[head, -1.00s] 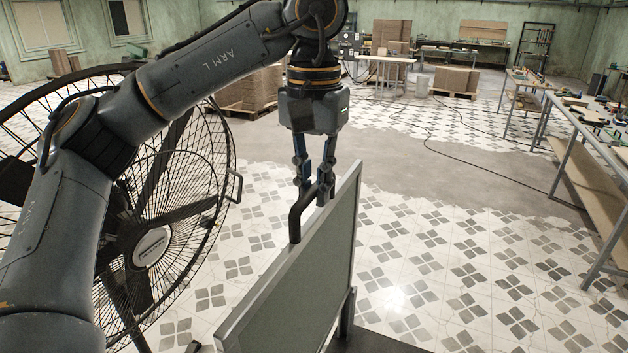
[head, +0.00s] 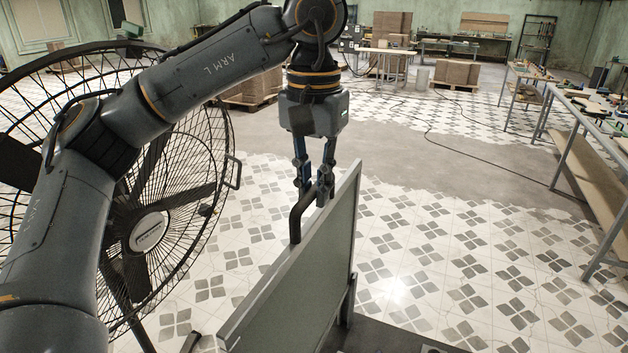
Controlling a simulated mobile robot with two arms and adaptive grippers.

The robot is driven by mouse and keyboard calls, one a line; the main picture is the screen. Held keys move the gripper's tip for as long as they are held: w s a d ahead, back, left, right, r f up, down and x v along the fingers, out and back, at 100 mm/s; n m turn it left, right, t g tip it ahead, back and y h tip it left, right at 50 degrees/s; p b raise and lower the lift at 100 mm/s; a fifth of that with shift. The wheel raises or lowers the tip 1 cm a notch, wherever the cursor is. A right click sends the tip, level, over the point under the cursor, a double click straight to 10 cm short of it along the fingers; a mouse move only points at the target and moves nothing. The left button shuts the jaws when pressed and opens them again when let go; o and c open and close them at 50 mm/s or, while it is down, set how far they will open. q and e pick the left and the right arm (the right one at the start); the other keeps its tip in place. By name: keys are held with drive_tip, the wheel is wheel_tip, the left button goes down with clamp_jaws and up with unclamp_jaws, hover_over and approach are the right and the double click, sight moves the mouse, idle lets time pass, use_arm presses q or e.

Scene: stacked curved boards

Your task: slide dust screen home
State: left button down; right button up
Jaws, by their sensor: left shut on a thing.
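The dust screen (head: 310,270) is a grey-green panel with a light metal frame, standing upright on edge in the lower middle of the head view. A dark bent handle (head: 298,218) rises from its top edge. A dark post (head: 348,300) stands against the screen's far right edge. The screen's lower edge runs out of the picture, so how it is seated there is hidden. My right gripper is not in view.
A large caged fan (head: 150,235) stands close on the left, behind my left arm. A dark flat surface (head: 385,338) lies at the screen's foot. Workbenches (head: 590,150) line the right side, with boxes on pallets (head: 455,75) farther back. The tiled floor right of the screen is clear.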

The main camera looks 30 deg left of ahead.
sight(314, 218)
use_arm(q)
drive_tip(key=shift+f+b, duration=6.4)
drive_tip(key=shift+f, duration=2.35)
drive_tip(key=c, duration=1.3)
unclamp_jaws()
drive_tip(key=shift+r, duration=0.1)
wheel_tip(314, 218, up, 12)
drive_tip(key=shift+f, duration=0.1)
